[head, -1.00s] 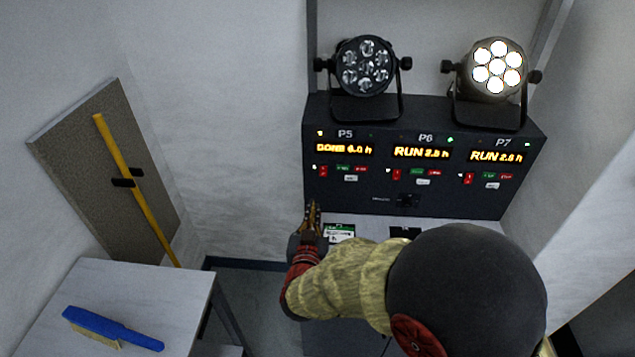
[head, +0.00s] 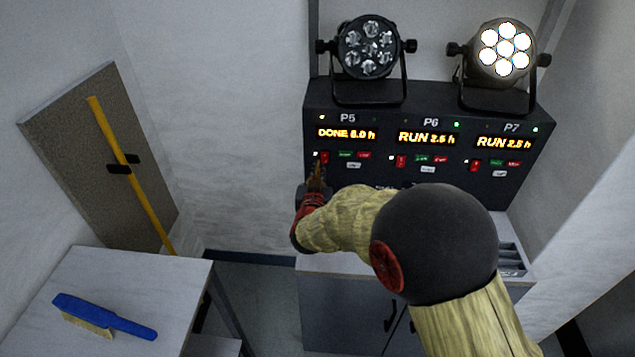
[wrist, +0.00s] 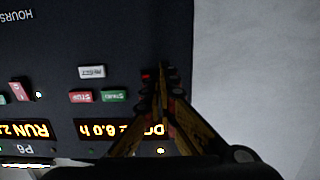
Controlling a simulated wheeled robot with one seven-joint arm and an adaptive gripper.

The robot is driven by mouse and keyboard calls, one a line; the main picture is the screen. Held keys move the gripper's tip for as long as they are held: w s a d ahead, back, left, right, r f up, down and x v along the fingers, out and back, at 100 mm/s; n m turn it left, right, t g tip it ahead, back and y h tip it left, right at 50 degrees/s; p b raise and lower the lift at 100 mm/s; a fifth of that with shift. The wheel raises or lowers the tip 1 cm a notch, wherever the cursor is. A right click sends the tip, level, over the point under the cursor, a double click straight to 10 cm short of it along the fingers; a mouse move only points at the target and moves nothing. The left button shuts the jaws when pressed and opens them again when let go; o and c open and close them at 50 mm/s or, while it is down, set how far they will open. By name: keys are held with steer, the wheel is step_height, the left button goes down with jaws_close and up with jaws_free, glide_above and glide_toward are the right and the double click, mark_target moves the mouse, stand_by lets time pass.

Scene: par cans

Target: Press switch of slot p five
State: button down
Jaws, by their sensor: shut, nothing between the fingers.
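The dark panel (head: 400,200) carries slots P5, P6 and P7. The P5 display (head: 346,133) reads DONE with an hour count, and an amber light shows by it. The red P5 switch (head: 325,157) sits below the display's left end; a bit of red shows beside my fingertips in the wrist view (wrist: 147,75). My gripper (head: 318,166) is shut and empty, its tips just below and in front of that switch; it also shows in the wrist view (wrist: 162,70). The fingers partly cover the switch and display there. I cannot tell whether the tips touch the switch.
P6 (head: 401,161) and P7 (head: 474,166) have like red switches and RUN displays. A dark lamp (head: 367,48) stands above P5, a lit lamp (head: 505,50) above P7. A table with a blue brush (head: 105,316) is at left.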

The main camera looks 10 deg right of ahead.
steer(key=shift+w+d, duration=0.15)
steer(key=shift+w, duration=0.2)
steer(key=shift+w+d+f, duration=0.1)
steer(key=shift+w+f, duration=0.1)
steer(key=shift+w, duration=0.15)
steer(key=shift+f, duration=0.1)
